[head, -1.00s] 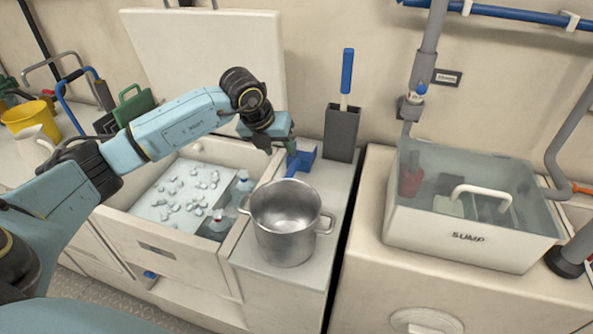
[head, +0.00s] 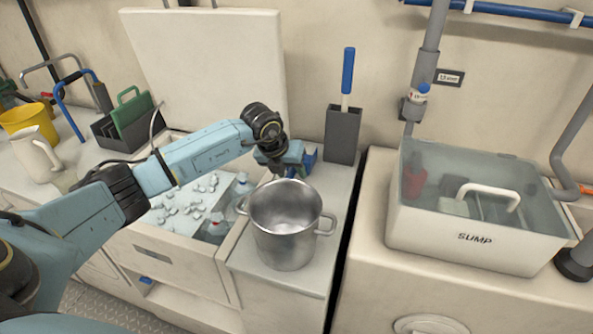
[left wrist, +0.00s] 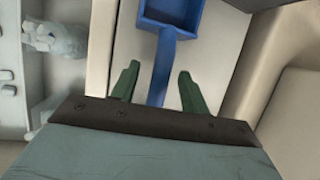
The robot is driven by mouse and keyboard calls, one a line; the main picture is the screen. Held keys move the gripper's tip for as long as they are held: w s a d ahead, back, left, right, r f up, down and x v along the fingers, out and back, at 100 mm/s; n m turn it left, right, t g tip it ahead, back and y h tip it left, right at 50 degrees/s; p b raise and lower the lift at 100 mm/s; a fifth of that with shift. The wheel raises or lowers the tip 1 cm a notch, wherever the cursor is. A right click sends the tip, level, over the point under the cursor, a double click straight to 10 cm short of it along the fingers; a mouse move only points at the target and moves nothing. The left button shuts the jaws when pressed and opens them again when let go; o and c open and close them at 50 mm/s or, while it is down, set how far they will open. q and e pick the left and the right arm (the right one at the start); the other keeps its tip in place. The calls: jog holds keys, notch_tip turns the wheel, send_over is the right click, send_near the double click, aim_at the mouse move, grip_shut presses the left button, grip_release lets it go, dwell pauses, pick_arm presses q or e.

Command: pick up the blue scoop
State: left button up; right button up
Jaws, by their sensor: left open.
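The blue scoop (head: 310,158) lies on the pale counter behind the steel pot, mostly hidden by my left gripper (head: 281,168) in the head view. In the left wrist view the scoop's square pan (left wrist: 172,14) is at the top and its handle runs down toward me. My left gripper's green fingers (left wrist: 158,76) are open, one on each side of the handle, with gaps showing. I cannot tell how far the fingertips are above the counter. My right gripper is not in view.
A steel pot (head: 284,232) stands just in front of the scoop. An open ice bin (head: 160,245) with bottles is to the left. A grey holder (head: 342,134) with a blue-handled tool stands behind.

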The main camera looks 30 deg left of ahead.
pick_arm(q)
jog(key=shift+f, duration=0.25)
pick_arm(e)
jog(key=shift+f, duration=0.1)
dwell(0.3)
